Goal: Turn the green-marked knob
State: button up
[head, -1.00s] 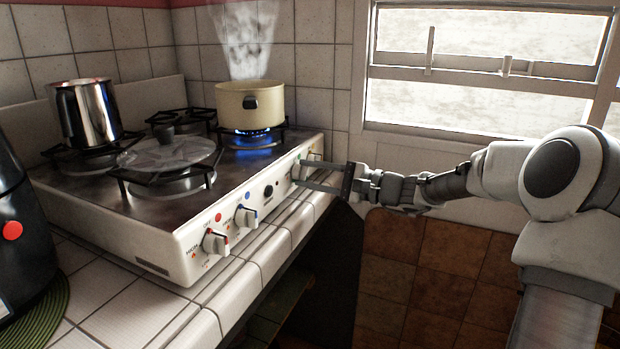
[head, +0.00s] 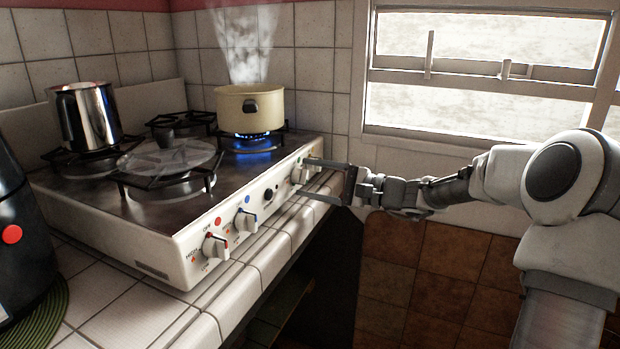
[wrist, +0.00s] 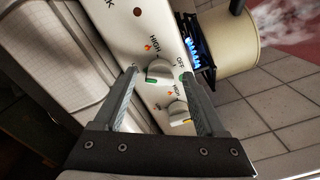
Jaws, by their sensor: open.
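The green-marked knob (wrist: 159,72) is a pale knob on the stove's front panel, with green showing beside its base in the wrist view. In the head view the knob (head: 299,174) is small and partly hidden by my gripper (head: 302,176). My gripper is open, with its two fingers on either side of the knob in the wrist view (wrist: 161,76). I cannot tell whether either finger touches it. The panel reads HIGH and OFF near the knob. A yellow-marked knob (wrist: 180,112) sits just beyond it, close to one finger.
A cream pot (head: 250,112) steams over a lit blue burner (head: 247,142) behind the panel. Red-marked (head: 215,245) and blue-marked (head: 245,219) knobs are nearer. A steel pot (head: 87,115) and glass lid (head: 170,155) are on the stove. The counter edge (head: 262,262) runs below the panel.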

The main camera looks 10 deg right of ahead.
jog(key=p+v, duration=0.4)
jog(key=v, duration=1.3)
